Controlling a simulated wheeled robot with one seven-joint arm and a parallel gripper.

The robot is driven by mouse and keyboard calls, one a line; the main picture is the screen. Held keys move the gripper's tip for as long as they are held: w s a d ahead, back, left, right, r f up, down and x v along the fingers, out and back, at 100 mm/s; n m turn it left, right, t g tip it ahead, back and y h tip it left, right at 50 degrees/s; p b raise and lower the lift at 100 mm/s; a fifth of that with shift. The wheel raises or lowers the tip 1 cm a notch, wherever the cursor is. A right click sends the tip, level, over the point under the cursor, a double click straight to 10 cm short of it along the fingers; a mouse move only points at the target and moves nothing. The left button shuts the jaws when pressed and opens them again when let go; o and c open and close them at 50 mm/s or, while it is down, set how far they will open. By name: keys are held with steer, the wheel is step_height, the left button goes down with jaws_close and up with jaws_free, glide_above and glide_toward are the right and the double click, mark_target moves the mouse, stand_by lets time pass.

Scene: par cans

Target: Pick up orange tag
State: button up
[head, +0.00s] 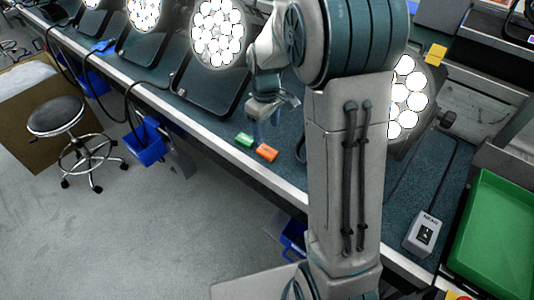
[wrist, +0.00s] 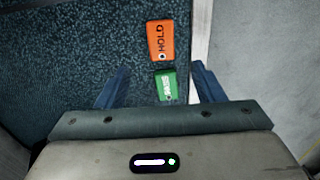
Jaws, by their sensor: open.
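The orange tag (head: 267,152) lies flat on the dark teal bench top near its front edge. In the wrist view the green tag (wrist: 166,85) sits between my two blue fingers, below the orange tag. My gripper (head: 265,112) is above the bench near the tags. My gripper (wrist: 160,80) is open, with nothing held.
The bench's pale front edge (head: 190,133) runs close to the tags, with the floor beyond. Lit par cans (head: 220,32) stand along the bench. A grey switch box (head: 425,233) and a green tray (head: 481,272) are at the right. A stool (head: 57,117) stands at the left.

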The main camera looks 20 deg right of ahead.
mark_target(264, 149)
steer(key=f, duration=0.8)
steer(key=shift+w+a+f, duration=0.1)
steer(key=shift+a+f, duration=0.1)
steer(key=c, duration=1.1)
